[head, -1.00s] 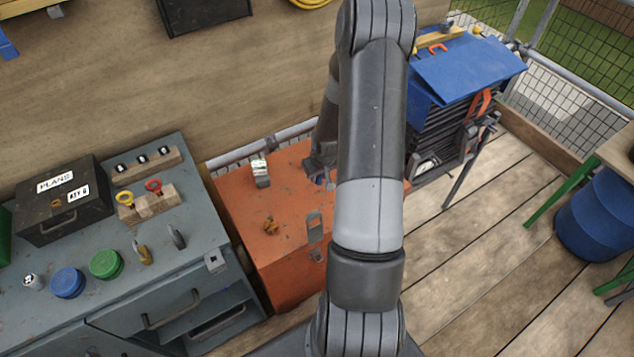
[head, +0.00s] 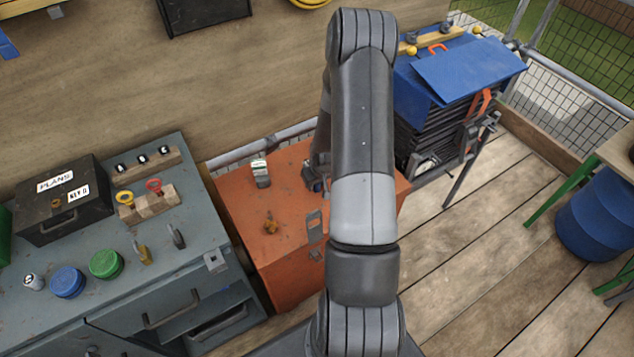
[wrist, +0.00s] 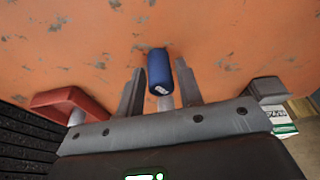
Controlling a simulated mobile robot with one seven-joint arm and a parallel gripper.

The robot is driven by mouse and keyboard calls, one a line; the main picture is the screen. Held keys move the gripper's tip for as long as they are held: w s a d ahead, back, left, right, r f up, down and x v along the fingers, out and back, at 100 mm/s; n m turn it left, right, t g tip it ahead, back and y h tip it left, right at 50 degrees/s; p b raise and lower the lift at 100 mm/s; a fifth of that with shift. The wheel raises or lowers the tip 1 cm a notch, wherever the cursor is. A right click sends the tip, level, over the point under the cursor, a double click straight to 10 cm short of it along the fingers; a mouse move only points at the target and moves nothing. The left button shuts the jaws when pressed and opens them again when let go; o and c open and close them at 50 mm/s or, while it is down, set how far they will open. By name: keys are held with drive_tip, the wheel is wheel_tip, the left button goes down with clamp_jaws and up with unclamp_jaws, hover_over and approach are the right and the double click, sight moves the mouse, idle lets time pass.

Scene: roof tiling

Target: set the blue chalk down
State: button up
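The blue chalk (wrist: 159,70) is a short blue cylinder with a small white mark at its near end. In the head view the blue chalk (head: 318,186) shows as a small blue spot at my gripper (head: 313,181), over the orange chest's top (head: 285,185). My arm hides part of the gripper. I cannot tell whether the chalk touches the chest.
The grey cabinet (head: 190,230) at left holds several items. The blue lid (head: 470,68) is at back right. The chest top between them has bare room.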

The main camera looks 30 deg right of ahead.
drive_tip(key=shift+o, duration=1)
drive_tip(key=shift+r, duration=0.1)
drive_tip(key=s+a+r+h, duration=0.1)
drive_tip(key=s+a+r, duration=0.25)
drive_tip(key=r, duration=0.75)
drive_tip(key=s+a+r+t, duration=0.15)
drive_tip(key=a+r, duration=0.25)
drive_tip(key=r, duration=0.7)
drive_tip(key=s+a+r+g+h, duration=0.1)
drive_tip(key=s+a+r, duration=0.2)
drive_tip(key=r, duration=0.8)
drive_tip(key=s+a+r+t+y, duration=0.1)
drive_tip(key=s+a+r, duration=0.4)
drive_tip(key=s+r, duration=0.1)
drive_tip(key=s+a+r+t+y, duration=0.1)
drive_tip(key=s+a+r, duration=0.4)
drive_tip(key=s, duration=0.4)
drive_tip(key=shift+a+r+n, duration=0.25)
drive_tip(key=shift+r+n, duration=0.1)
drive_tip(key=shift+n, duration=0.05)
